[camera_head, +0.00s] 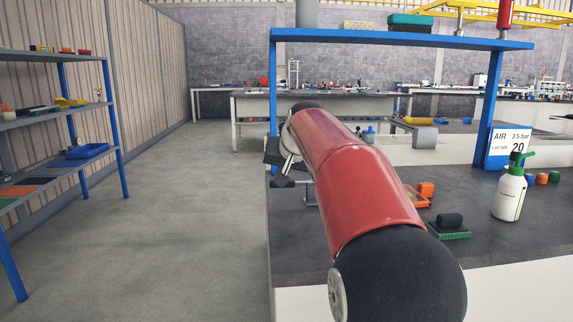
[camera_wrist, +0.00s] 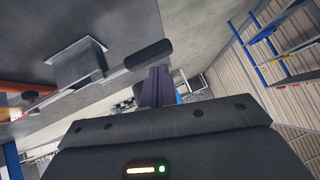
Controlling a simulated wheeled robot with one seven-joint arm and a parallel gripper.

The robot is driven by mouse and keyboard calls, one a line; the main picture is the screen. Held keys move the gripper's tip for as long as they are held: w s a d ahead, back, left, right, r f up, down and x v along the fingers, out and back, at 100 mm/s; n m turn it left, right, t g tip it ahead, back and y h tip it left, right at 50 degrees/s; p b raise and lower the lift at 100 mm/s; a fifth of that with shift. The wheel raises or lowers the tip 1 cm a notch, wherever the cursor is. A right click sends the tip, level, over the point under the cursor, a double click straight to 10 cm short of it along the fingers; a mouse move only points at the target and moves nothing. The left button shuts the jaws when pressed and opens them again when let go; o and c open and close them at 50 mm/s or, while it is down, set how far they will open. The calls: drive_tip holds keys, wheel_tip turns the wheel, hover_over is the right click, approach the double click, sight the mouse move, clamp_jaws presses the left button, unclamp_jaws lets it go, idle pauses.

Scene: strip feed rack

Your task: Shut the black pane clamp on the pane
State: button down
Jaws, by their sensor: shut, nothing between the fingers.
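The pane clamp shows in the wrist view as a grey metal bracket (camera_wrist: 72,58) with a lever arm ending in a black handle (camera_wrist: 148,55). My gripper (camera_wrist: 158,70) is shut and empty, its fingertips close to the handle. I cannot tell whether they touch it. In the head view the black handle (camera_head: 283,182) sticks out left near the bench edge, just below my gripper (camera_head: 275,163), which my red arm partly hides. My arm also covers much of the clamp there. I cannot make out the pane or whether the clamp grips it.
The dark bench (camera_head: 390,240) holds an orange frame (camera_head: 415,198), a black block (camera_head: 450,220) on a green base and a white spray bottle (camera_head: 510,195). A blue rack frame (camera_head: 400,40) stands over it. Shelves (camera_head: 60,110) stand far left, with clear floor between.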

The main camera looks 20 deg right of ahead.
drive_tip(key=shift+a+f, duration=0.15)
drive_tip(key=shift+f, duration=0.15)
drive_tip(key=shift+f, duration=0.15)
idle(0.3)
drive_tip(key=s+a+r+p, duration=0.2)
drive_tip(key=s+r, duration=0.4)
drive_tip(key=r, duration=0.5)
drive_tip(key=shift+s+r+p, duration=0.2)
drive_tip(key=shift+s+p, duration=0.2)
drive_tip(key=shift+p, duration=0.15)
drive_tip(key=s+a+f, duration=0.2)
drive_tip(key=s+f, duration=0.2)
drive_tip(key=s, duration=0.1)
drive_tip(key=s+a+f+n+g, duration=0.1)
drive_tip(key=s+f, duration=0.3)
drive_tip(key=s, duration=0.1)
drive_tip(key=s+a+f+n+g, duration=0.1)
drive_tip(key=s+a+f, duration=0.1)
drive_tip(key=s+f, duration=0.2)
drive_tip(key=shift+s+a+f+y, duration=0.15)
drive_tip(key=shift+s+a+f, duration=0.05)
drive_tip(key=shift+s, duration=0.25)
drive_tip(key=shift+s+a+f+y, duration=0.15)
drive_tip(key=shift+s, duration=0.25)
drive_tip(key=s+a+f+n+g, duration=0.1)
drive_tip(key=s+a+f+n, duration=0.1)
drive_tip(key=s+f, duration=1.1)
drive_tip(key=shift+a+f+g, duration=0.15)
drive_tip(key=shift+f+g, duration=0.25)
drive_tip(key=shift+f, duration=0.55)
